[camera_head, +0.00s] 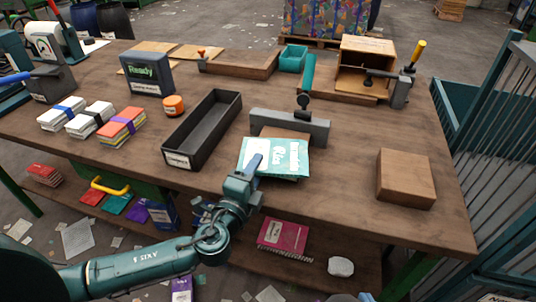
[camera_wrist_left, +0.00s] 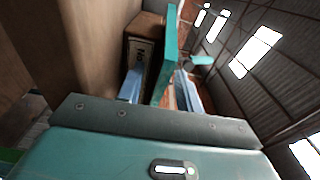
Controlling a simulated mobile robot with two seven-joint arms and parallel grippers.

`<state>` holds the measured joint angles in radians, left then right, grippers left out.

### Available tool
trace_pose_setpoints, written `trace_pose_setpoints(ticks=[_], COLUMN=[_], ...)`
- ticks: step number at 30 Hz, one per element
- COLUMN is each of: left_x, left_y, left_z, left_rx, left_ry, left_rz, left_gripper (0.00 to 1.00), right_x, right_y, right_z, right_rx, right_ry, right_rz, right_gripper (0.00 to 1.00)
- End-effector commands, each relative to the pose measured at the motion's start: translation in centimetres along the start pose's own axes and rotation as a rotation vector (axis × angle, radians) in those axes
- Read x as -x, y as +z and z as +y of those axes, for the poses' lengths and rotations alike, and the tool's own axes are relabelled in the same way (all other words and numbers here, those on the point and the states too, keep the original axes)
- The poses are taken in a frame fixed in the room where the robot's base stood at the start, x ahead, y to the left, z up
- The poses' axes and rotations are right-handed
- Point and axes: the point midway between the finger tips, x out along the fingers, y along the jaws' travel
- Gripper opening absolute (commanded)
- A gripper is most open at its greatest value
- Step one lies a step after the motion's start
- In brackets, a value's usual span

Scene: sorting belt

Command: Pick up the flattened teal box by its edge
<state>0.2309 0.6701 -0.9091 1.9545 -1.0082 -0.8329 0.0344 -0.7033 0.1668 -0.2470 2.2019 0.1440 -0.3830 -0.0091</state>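The flattened teal box (camera_head: 289,156) is a flat teal-and-white printed panel near the front edge of the table, right of the long black tray. In the left wrist view the teal panel (camera_wrist_left: 168,50) shows nearly edge-on. My left gripper (camera_head: 254,162) is at the panel's near left part in the head view, with a blue finger overlapping it. In the left wrist view my left gripper (camera_wrist_left: 158,90) has a finger on each side of the panel, with gaps visible, so it looks open around the edge. My right gripper does not show.
The black tray (camera_head: 185,142) stands left of the panel. A grey bar fixture (camera_head: 315,130) with a teal lever (camera_head: 308,75) stands behind it. A brown box (camera_head: 405,178) sits to the right. Banded stacks (camera_head: 122,125) lie at the left. Bare tabletop lies between panel and brown box.

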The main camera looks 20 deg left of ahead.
Motion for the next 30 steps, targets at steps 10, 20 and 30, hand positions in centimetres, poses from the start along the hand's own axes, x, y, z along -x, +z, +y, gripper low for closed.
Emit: trace_pose_setpoints(ticks=[10,20,30], left_x=[0.1,0.1,0.1], left_y=[0.0,0.0,0.0], left_z=[0.0,0.0,-2.2], left_rx=[0.0,0.0,0.002], left_ry=[0.0,0.0,-0.003], left_rz=[0.0,0.0,0.0], left_gripper=[0.11,0.0,0.0], right_x=[0.0,0.1,0.3], right_y=[-0.4,-0.7,-1.0], right_z=[-0.1,-0.1,-0.2], right_rx=[0.0,0.0,-0.003], right_ry=[-0.001,-0.002,-0.003], right_rz=[0.011,0.018,0.008], right_gripper=[0.0,0.0,0.0])
